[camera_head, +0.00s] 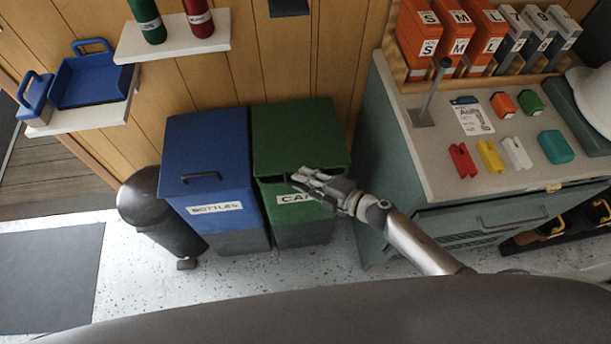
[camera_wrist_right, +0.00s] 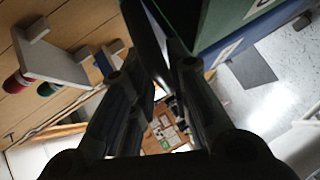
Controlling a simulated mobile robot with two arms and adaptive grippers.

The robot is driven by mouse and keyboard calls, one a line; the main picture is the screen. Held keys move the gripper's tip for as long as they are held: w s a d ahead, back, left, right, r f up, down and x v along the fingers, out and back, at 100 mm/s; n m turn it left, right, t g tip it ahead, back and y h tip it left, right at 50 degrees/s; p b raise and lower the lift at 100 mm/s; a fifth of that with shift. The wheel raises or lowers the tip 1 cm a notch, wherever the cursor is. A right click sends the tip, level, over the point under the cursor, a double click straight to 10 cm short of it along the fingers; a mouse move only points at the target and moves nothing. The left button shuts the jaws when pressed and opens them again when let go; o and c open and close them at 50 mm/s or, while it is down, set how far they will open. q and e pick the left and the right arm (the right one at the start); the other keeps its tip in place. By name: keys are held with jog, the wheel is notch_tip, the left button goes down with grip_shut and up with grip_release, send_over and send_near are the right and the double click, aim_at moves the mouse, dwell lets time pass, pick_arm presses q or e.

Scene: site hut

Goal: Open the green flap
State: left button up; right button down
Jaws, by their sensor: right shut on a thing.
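The green flap (camera_head: 298,135) is the top of the green bin (camera_head: 305,232), which stands against the wood wall. A dark gap shows under the flap's front edge, so it looks slightly raised. My right gripper (camera_head: 305,179) is at that front edge and is shut on the flap's handle, which its fingers mostly hide. In the right wrist view my right gripper (camera_wrist_right: 165,75) has a dark bar between its fingers, with the green bin beside it. My left gripper is not in view.
A workbench (camera_head: 400,150) stands to the right. A shelf (camera_head: 180,42) with bottles is on the wall above left. The floor in front is clear.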

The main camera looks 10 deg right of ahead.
jog(key=w+r+p, duration=0.2)
jog(key=r+p, duration=0.4)
jog(key=r, duration=0.1)
jog(key=w+r+p, duration=0.3)
jog(key=r+p, duration=0.3)
jog(key=r, duration=0.1)
jog(key=shift+w+g+p, duration=0.3)
jog(key=shift+w, duration=0.05)
jog(key=shift+d, duration=0.1)
jog(key=shift+f, duration=0.1)
jog(key=c, duration=1.5)
grip_release()
jog(key=shift+s, duration=0.1)
jog(key=shift+d, duration=0.1)
jog(key=v, duration=1.1)
jog(key=shift+s+d+r, duration=0.1)
jog(key=shift+s+r, duration=0.15)
jog(key=shift+s, duration=0.2)
